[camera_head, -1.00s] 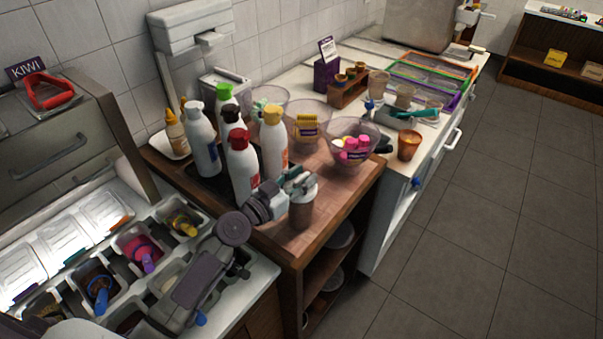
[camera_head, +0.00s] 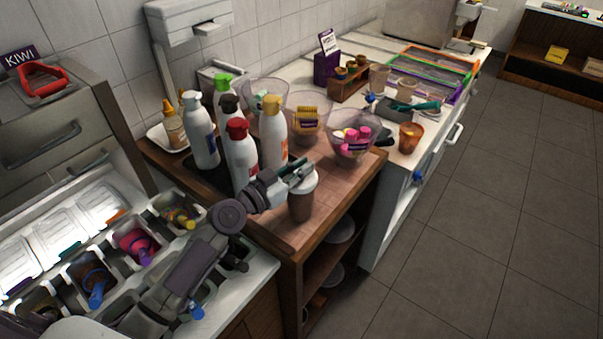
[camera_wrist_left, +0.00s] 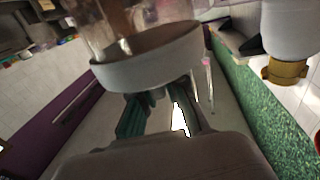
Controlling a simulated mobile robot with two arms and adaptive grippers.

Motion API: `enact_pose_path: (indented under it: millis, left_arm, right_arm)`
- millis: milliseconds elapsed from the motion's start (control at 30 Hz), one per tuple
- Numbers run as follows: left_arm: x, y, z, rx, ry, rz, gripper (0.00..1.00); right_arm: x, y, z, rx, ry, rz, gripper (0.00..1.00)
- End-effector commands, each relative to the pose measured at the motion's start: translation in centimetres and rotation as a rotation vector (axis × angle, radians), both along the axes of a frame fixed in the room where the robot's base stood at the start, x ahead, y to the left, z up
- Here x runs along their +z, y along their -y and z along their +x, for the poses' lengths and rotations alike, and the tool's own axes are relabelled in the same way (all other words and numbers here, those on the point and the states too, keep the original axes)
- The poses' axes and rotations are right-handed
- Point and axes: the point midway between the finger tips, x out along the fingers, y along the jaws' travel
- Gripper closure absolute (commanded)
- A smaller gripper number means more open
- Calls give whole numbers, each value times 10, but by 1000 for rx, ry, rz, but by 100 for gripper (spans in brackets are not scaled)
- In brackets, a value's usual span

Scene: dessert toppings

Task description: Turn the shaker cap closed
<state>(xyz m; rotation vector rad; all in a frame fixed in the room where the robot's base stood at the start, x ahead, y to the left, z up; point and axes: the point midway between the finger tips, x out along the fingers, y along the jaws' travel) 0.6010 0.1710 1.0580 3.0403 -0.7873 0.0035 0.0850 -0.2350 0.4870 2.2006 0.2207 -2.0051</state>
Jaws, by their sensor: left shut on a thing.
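The shaker (camera_head: 301,206) stands upright near the front right corner of the wooden counter. It has a brown body and a white cap (camera_head: 308,183). My left gripper (camera_head: 296,173) is at the cap's upper left side, shut on it. In the left wrist view the white cap (camera_wrist_left: 150,65) fills the upper middle. The green-grey fingers (camera_wrist_left: 160,112) reach up to its edge, and the exact contact is partly hidden. My right gripper is in neither view.
Several sauce bottles (camera_head: 240,155) stand close behind and left of my left gripper. Clear bowls (camera_head: 353,138) with packets stand behind the shaker. The wooden counter (camera_head: 345,185) is bare right of the shaker.

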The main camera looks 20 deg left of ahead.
Motion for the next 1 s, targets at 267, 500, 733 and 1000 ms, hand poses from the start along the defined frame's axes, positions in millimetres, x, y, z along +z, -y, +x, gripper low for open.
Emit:
enact_pose_path:
  millis: [267, 500, 733, 1000]
  left_arm:
    - [-1, 0, -1, -17, -3, 1, 100]
    - [-1, 0, -1, -17, -3, 1, 70]
    - [-1, 0, -1, -16, -3, 1, 62]
    - [-2, -7, -13, -15, -4, 5, 62]
  right_arm:
    - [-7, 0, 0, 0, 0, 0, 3]
    - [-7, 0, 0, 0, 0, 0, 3]
    - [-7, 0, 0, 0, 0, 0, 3]
    - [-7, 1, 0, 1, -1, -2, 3]
